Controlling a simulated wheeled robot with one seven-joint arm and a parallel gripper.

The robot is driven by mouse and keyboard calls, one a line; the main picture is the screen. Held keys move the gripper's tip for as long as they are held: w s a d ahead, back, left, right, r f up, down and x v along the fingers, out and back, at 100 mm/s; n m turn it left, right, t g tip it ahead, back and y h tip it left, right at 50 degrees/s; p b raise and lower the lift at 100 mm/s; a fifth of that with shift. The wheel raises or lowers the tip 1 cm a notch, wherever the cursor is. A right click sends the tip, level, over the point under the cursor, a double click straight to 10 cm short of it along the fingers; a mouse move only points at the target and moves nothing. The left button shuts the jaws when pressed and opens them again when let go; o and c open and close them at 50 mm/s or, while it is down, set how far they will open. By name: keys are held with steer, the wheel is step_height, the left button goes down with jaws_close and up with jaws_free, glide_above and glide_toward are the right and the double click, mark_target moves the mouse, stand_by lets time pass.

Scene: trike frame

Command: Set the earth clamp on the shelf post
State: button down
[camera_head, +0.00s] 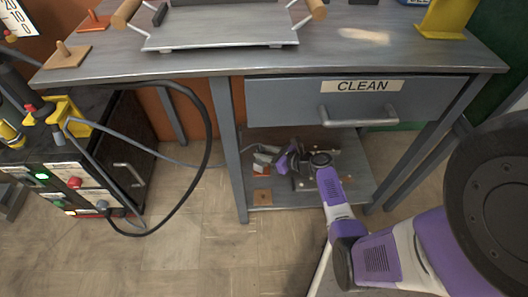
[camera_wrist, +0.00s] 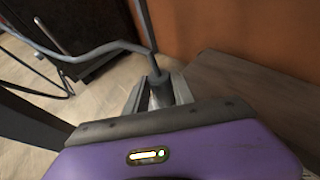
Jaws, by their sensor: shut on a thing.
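My gripper (camera_head: 265,157) reaches in over the lower shelf (camera_head: 350,165) under the bench. In the wrist view my gripper (camera_wrist: 160,93) is shut on a small grey metal piece (camera_wrist: 160,92), which looks like the earth clamp, though the fingers hide most of it. A grey cable (camera_wrist: 90,55) runs to it from the left. The cable (camera_head: 190,162) also shows in the head view, coming from the welder. A small tan plate (camera_head: 262,196) lies at the shelf's front left, and an orange piece (camera_head: 261,170) shows behind it. I cannot tell which bears the post.
The bench's front left leg (camera_head: 228,150) stands close to my gripper. The drawer (camera_head: 290,100) marked CLEAN hangs above the shelf. The welder (camera_head: 75,180) and a looped black cable (camera_head: 207,140) stand at the left. The floor in front is clear.

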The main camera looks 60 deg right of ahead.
steer(key=shift+f, duration=0.25)
steer(key=c, duration=1)
jaws_free()
steer(key=shift+o, duration=0.2)
steer(key=p+v, duration=0.3)
steer(key=v, duration=0.4)
steer(key=shift+s, duration=0.4)
